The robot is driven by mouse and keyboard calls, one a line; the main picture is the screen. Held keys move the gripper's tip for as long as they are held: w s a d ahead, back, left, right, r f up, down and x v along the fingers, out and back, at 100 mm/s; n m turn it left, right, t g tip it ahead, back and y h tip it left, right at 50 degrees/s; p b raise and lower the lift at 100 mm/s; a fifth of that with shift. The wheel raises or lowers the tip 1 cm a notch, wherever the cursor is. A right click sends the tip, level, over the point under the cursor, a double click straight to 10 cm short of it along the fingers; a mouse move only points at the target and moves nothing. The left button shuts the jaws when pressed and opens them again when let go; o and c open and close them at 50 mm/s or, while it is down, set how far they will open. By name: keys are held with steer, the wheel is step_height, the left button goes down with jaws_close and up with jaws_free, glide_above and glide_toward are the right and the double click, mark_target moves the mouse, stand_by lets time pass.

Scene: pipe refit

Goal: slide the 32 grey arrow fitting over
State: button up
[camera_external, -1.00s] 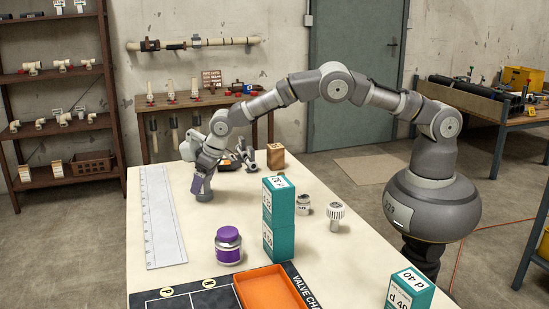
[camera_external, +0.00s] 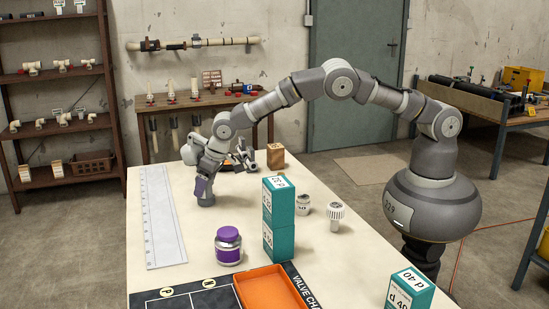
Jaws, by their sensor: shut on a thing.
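My gripper (camera_external: 204,187) is at the left part of the table, to the right of the white ruler. It points down and is shut on a small grey fitting (camera_external: 206,200) at the table top. The jaws hide the fitting's upper part, and any arrow or number on it is too small to read. I cannot tell whether it touches the table. Another grey fitting with a dark label (camera_external: 303,205) stands right of the teal boxes, beside a white ribbed-top part (camera_external: 335,217).
Teal boxes (camera_external: 281,220) are stacked mid-table. A purple-lidded jar (camera_external: 228,246), an orange tray (camera_external: 272,290) and a black mat (camera_external: 190,302) lie in front. The long white ruler (camera_external: 162,220) runs along the left. A wooden block (camera_external: 275,156) and grey parts (camera_external: 244,155) stand behind.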

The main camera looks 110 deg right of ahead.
steer(key=a, duration=1.6)
steer(key=shift+a+p, duration=0.3)
steer(key=shift+a, duration=0.1)
steer(key=o, duration=1.2)
steer(key=shift+r, duration=0.1)
steer(key=p+v, duration=0.1)
steer(key=v, duration=0.2)
steer(key=w+d+p+v, duration=0.1)
steer(key=p+v, duration=0.1)
steer(key=v, duration=0.2)
steer(key=w+r+p+v, duration=0.1)
steer(key=v, duration=0.3)
steer(key=shift+d+r, duration=0.1)
steer(key=shift+d, duration=0.05)
